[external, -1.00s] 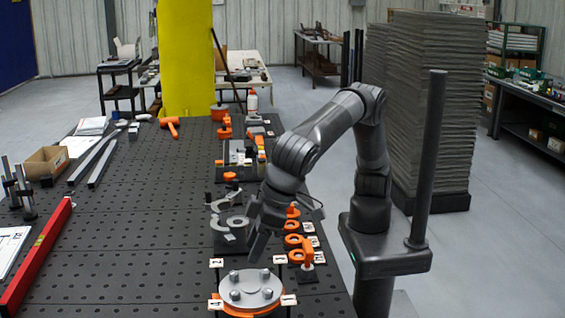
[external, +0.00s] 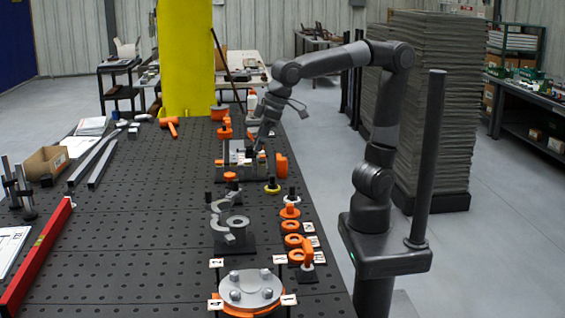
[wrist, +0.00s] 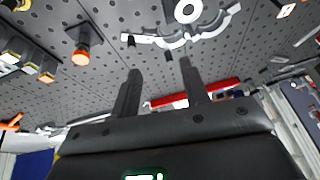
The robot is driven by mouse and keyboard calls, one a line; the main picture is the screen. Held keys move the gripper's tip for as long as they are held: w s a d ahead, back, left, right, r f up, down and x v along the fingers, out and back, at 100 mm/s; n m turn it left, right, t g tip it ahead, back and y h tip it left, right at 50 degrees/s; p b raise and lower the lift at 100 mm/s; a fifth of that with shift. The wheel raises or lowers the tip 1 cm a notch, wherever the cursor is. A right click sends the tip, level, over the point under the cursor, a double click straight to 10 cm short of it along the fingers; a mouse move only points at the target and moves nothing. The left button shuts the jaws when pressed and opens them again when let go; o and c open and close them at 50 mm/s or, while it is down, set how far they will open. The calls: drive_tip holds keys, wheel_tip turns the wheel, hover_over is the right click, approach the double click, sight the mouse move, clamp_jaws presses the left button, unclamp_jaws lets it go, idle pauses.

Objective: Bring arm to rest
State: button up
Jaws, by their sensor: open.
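My gripper (external: 254,146) is raised above the far right part of the dark perforated table (external: 140,216), over the fixtures there. In the wrist view its two fingers (wrist: 160,88) stand apart with nothing between them. My arm reaches up from its base at the right and extends left to the gripper.
A round grey flange (external: 250,287) with bolts sits at the table's near right. Grey curved clamp parts (external: 222,207) and orange rings (external: 292,240) stand behind it. A red level (external: 38,255) lies at the left. A stack of grey sheets (external: 440,110) stands behind my arm. The table's middle is clear.

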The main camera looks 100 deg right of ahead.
drive_tip(key=s+d+f, duration=0.4)
drive_tip(key=s+d, duration=0.2)
drive_tip(key=s, duration=0.1)
drive_tip(key=s+d+f+t+h, duration=0.1)
drive_tip(key=s+d+f, duration=0.3)
drive_tip(key=s+d, duration=0.2)
drive_tip(key=shift+s, duration=1.15)
idle(1.1)
